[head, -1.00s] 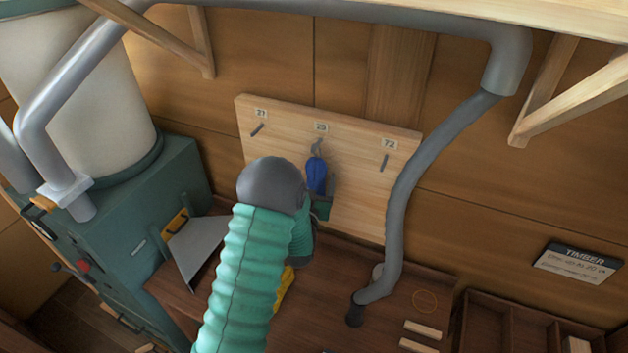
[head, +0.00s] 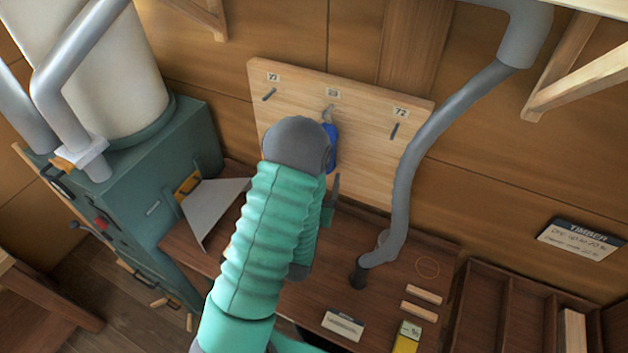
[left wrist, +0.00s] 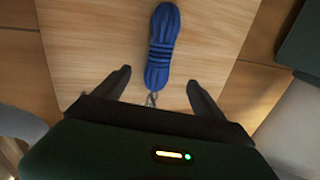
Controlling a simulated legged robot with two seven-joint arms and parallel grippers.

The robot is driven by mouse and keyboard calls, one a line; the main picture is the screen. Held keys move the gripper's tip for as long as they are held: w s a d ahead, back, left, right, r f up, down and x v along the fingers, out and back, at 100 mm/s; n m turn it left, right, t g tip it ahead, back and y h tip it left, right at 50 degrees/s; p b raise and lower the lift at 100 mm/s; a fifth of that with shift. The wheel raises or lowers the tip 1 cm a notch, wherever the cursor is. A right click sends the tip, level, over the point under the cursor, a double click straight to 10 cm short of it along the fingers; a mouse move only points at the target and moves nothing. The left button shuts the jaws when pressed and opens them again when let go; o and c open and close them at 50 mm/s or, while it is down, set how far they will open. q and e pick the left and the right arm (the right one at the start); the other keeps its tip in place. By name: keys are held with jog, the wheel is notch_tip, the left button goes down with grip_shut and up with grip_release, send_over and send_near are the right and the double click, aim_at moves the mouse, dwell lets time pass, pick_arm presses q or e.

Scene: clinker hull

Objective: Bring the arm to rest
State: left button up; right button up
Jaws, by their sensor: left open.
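A blue rope hank (head: 332,148) hangs from the middle peg of the wooden peg board (head: 365,110). It also shows in the left wrist view (left wrist: 162,45), with a thin cord loop at its lower end there. My left arm, in a green ribbed sleeve, reaches in from below and hides part of the hank and board in the head view. My left gripper (left wrist: 157,85) is open, its two fingers spread on either side of the hank's line with nothing gripped. In the head view only one dark finger shows, just below the hank. My right gripper is not in view.
A green machine (head: 150,190) with a white drum (head: 95,75) stands left. A grey hose (head: 425,150) runs down to the brown bench (head: 400,275) right of the board. Small wood pieces (head: 422,295) and a divided timber rack (head: 505,310) lie right.

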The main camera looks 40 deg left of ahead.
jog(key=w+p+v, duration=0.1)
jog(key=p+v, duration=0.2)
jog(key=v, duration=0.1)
pick_arm(q)
jog(key=w+d+f+m+g+h+b, duration=0.15)
jog(key=d+f+g+h+b, duration=0.45)
jog(key=d+f+b, duration=0.75)
jog(key=s+d+f+m+g+h+b, duration=0.1)
jog(key=s+d+f+m+g+b, duration=0.1)
jog(key=s, duration=0.4)
jog(key=s+d+f+m+g+h+b, duration=0.2)
jog(key=s+d+f+g+b, duration=0.1)
jog(key=s, duration=0.4)
jog(key=shift+s+d+f+g+b, duration=0.3)
jog(key=shift+d+g+b, duration=0.4)
jog(key=shift+d, duration=0.5)
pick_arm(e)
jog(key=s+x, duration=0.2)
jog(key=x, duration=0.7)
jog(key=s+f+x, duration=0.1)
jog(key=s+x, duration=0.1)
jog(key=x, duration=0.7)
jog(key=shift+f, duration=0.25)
pick_arm(q)
jog(key=shift+m, duration=0.25)
jog(key=shift+c, duration=0.2)
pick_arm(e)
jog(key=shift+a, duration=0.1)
